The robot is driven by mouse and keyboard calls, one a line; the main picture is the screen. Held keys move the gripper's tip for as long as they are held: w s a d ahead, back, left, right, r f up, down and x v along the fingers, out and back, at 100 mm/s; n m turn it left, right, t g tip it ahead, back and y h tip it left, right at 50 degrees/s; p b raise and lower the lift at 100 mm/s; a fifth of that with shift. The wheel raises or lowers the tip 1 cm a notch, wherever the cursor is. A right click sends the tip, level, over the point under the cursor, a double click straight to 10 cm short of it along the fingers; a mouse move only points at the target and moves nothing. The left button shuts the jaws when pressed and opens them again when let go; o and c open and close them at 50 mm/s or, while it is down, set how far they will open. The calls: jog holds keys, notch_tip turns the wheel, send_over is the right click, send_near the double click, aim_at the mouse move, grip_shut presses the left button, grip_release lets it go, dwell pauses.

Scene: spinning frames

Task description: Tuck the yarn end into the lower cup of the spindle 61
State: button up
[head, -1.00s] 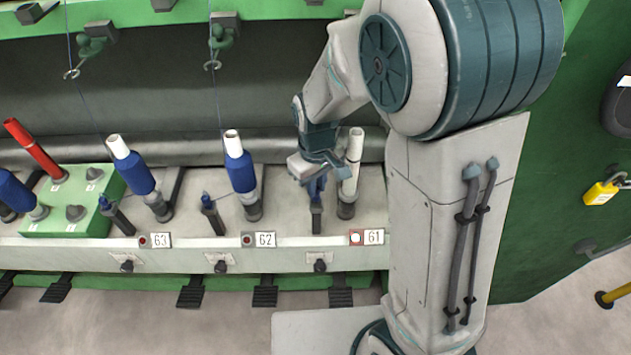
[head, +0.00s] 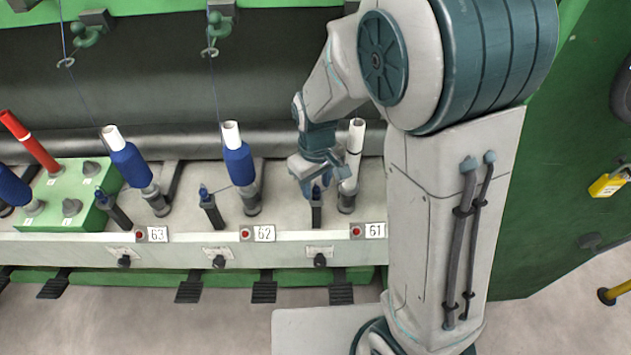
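Spindle 61 (head: 353,160) stands behind the number 61 plate (head: 374,231). It carries a pale, nearly bare tube on a dark base, tilted slightly. In front and to its left is a short dark post (head: 316,212) with a blue top, partly covered by my gripper. My gripper (head: 318,186) is low at this post's top, left of the tube. The fingers are small and overlap the blue part, so I cannot tell whether they are open or what they hold. I cannot make out the yarn end or the lower cup.
Spindle 62 (head: 240,165) and spindle 63 (head: 130,165) carry blue-wound bobbins and stand to the left. A dark roller runs behind. My arm fills the right. A yellow padlock (head: 606,186) hangs right.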

jog(key=shift+r, duration=0.1)
notch_tip(320, 180, up, 14)
jog(key=p, duration=0.1)
jog(key=shift+f+p, duration=0.2)
jog(key=shift+p, duration=0.2)
jog(key=shift+c, duration=0.6)
dwell(0.8)
